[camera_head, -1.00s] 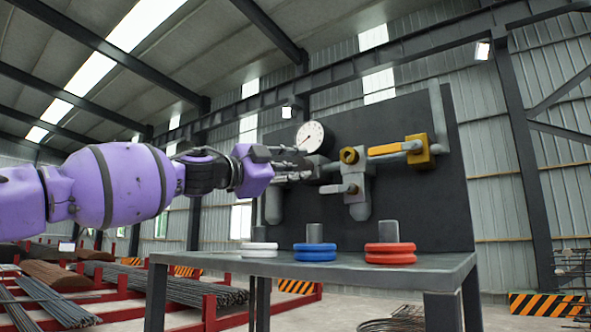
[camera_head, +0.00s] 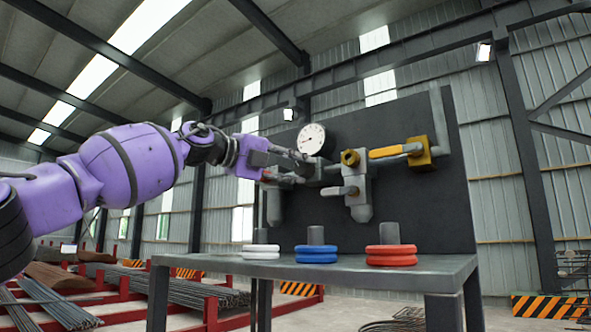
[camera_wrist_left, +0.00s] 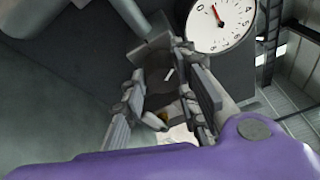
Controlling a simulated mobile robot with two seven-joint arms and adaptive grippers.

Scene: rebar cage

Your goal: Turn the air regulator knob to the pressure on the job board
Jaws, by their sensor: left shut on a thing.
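The air regulator knob (camera_wrist_left: 160,74), dark with a short white mark, sits between the two fingers of my left gripper (camera_wrist_left: 168,92) in the left wrist view. My left gripper (camera_head: 284,168) is shut on it, at the left end of the pipework in the head view, where the fingers mostly hide the knob. A round white pressure gauge (camera_head: 312,139) stands just above and right of the fingers. Its dial (camera_wrist_left: 221,22) also shows in the left wrist view, with a red pointer; the exact reading is hard to make out. No job board is legible. My right gripper is out of view.
Right of the knob are a grey valve handle (camera_head: 339,191) and a yellow-handled valve (camera_head: 391,152) on a dark panel (camera_head: 430,205).

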